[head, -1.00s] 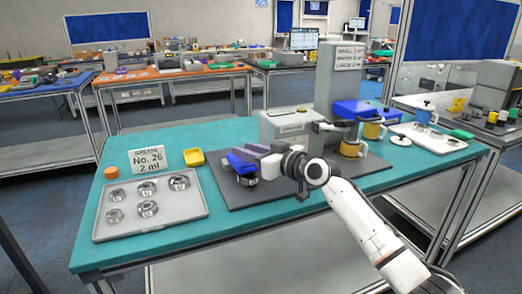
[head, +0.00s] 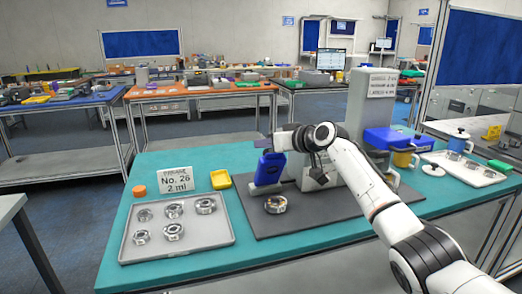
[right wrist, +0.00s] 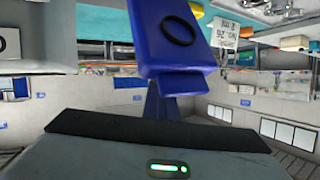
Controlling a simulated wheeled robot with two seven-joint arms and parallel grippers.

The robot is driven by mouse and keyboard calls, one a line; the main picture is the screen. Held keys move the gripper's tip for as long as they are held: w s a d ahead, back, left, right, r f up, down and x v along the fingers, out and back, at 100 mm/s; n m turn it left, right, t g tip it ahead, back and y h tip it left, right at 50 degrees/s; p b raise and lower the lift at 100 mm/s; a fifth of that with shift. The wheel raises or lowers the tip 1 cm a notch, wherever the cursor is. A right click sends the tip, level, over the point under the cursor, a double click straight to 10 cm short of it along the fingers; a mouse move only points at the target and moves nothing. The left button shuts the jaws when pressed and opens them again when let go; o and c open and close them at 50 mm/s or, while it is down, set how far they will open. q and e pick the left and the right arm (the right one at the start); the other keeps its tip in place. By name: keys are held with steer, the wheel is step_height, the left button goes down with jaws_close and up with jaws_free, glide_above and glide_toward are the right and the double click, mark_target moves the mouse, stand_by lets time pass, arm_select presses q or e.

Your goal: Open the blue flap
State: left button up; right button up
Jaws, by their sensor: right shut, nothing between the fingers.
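The blue flap (head: 268,169) stands raised, roughly upright, on the grey machine on the dark mat. A metal bearing ring (head: 277,204) lies exposed in front of it. My right gripper (head: 260,138) is at the flap's upper edge, shut and empty; its fingertips are hard to make out in the head view. In the right wrist view the flap (right wrist: 170,60) fills the upper middle, with a dark ring mark on its face, close ahead of my right gripper (right wrist: 168,98). Whether they touch I cannot tell. My left gripper is not in view.
A grey tray (head: 222,243) of metal rings lies at left on the teal table (head: 115,275). The tall grey column (head: 359,105) stands close to my right arm.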

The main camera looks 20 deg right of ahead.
steer(key=o, duration=0.7)
steer(key=shift+w+d+f, duration=0.1)
steer(key=shift+d+f, duration=0.2)
steer(key=shift+f, duration=0.3)
steer(key=shift+d+f, duration=0.25)
steer(key=shift+f, duration=0.35)
steer(key=o, duration=0.4)
steer(key=shift+r, duration=0.15)
steer(key=shift+a+r, duration=0.1)
steer(key=shift+a, duration=0.1)
steer(key=shift+b+v, duration=0.4)
steer(key=shift+v, duration=4.85)
steer(key=shift+a+r, duration=0.1)
